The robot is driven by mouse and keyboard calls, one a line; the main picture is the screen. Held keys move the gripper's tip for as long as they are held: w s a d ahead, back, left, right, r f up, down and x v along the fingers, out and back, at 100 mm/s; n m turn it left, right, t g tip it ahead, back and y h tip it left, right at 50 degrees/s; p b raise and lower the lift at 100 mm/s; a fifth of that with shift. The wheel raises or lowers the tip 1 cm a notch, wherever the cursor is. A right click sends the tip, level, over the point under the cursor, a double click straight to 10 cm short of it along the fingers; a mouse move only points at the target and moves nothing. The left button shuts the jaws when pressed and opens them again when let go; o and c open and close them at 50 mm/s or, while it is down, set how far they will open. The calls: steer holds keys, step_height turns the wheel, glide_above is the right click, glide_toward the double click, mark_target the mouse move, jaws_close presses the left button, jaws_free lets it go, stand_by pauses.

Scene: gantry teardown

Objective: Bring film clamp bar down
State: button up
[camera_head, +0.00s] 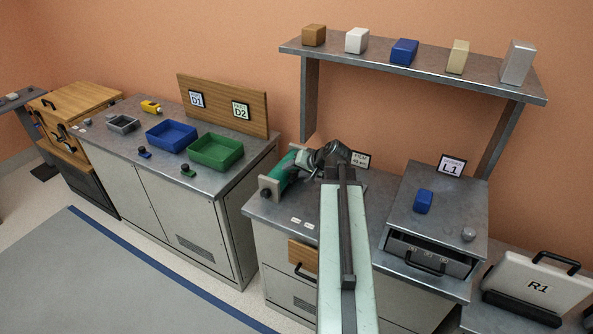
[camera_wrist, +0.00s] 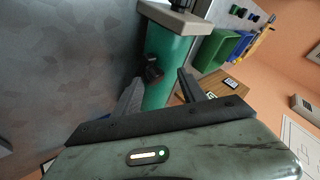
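A green film roll (camera_head: 284,176) lies between grey end plates on the metal counter, beside a small sign reading FILM (camera_head: 360,159). The roll also shows in the wrist view (camera_wrist: 172,62), with a pale end block (camera_wrist: 178,16) at its far end. A small black knob (camera_wrist: 152,69) sticks out at the roll's left side; I cannot tell if it belongs to the clamp bar. The bar itself is not clearly distinguishable. My gripper (camera_head: 318,157) is at the roll's right end. In the wrist view its fingers (camera_wrist: 160,92) are apart, with the roll beyond and between them.
A shelf (camera_head: 420,66) with several blocks hangs above. Blue (camera_head: 171,123) and green (camera_head: 241,142) bins stand on the left counter. The floor at left is clear.

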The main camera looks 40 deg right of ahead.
steer(key=shift+s+r, duration=0.15)
steer(key=shift+r, duration=0.05)
steer(key=p+v, duration=0.5)
steer(key=v, duration=0.2)
